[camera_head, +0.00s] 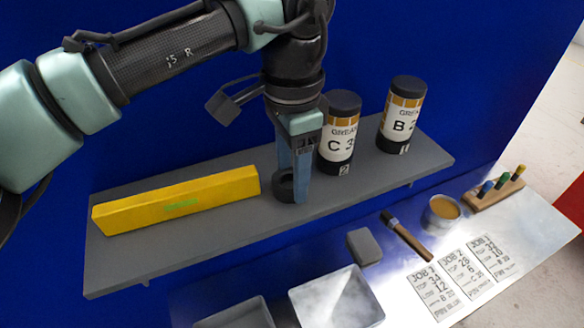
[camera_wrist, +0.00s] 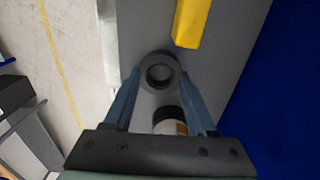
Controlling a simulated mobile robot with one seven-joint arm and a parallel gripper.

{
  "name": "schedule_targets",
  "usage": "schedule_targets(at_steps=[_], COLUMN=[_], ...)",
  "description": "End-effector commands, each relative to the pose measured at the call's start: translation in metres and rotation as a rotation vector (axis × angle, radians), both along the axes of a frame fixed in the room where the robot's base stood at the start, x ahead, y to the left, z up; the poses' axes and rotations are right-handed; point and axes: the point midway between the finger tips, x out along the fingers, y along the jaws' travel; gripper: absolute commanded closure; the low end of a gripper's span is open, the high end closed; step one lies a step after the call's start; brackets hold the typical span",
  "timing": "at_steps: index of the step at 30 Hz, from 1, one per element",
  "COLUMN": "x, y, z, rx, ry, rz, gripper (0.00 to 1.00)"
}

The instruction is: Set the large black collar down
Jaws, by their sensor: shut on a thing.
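The large black collar (camera_head: 285,186) is a thick dark ring, held at the tips of my gripper (camera_head: 294,186) over the grey shelf (camera_head: 225,232). In the wrist view the collar (camera_wrist: 159,71) sits between the two blue-grey fingers of my gripper (camera_wrist: 158,84), its round hole facing the camera. My gripper is shut on it. The collar is at or very near the shelf top; I cannot tell whether it touches. Part of it is hidden behind a finger in the head view.
A yellow bar (camera_head: 175,201) lies on the shelf to the left. Grease canisters C (camera_head: 337,142) and B (camera_head: 401,115) stand to the right, C close to my gripper. Below are a metal bench with grey trays (camera_head: 336,300), a brush (camera_head: 407,236), a tin (camera_head: 441,211) and job cards (camera_head: 437,289).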

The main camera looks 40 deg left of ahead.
Motion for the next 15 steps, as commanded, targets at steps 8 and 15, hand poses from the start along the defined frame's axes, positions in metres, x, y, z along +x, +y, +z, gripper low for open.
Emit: schedule_targets(at_steps=[8,15], x=[-0.0001,0.0000], y=[-0.0002,0.0000], z=[-0.0009,0.0004], rx=[0.001,0.001], ry=[0.001,0.001], rz=[0.000,0.000], gripper=[0.13,0.13])
